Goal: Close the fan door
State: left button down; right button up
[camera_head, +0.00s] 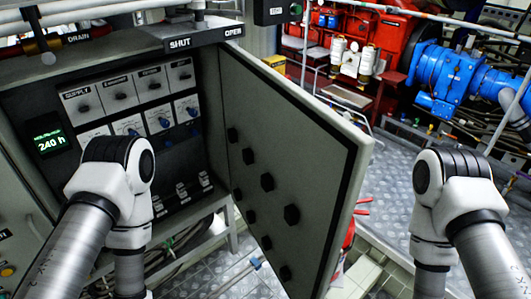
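A grey cabinet door (300,130) stands wide open, hinged at its left edge on the cabinet (98,55). Its inner face, with several black knobs, faces left, and its free edge is toward the right. I cannot tell from any label that it is the fan door. My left arm is in front of the cabinet opening, left of the door. My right arm is to the right of the door, apart from it in the picture. Both forearms run down out of the frame, and neither gripper shows.
The cabinet holds a panel of switches (130,100) and a green-lit display (49,141). A sign (205,38) above reads SHUT and OPEN. Red machinery (390,30) and a blue pump (440,75) stand behind a rail at right. Metal floor (385,180) shows right of the door.

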aim_at(298, 168)
jog(key=i+l+u, duration=0.4)
jog(key=l+u, duration=0.2)
jog(key=i+l+u, duration=0.1)
jog(key=l+u, duration=0.2)
jog(key=l, duration=0.25)
jog(key=l+u, duration=0.3)
jog(key=i+l+u, duration=0.1)
jog(key=l+u, duration=0.2)
jog(key=l, duration=0.3)
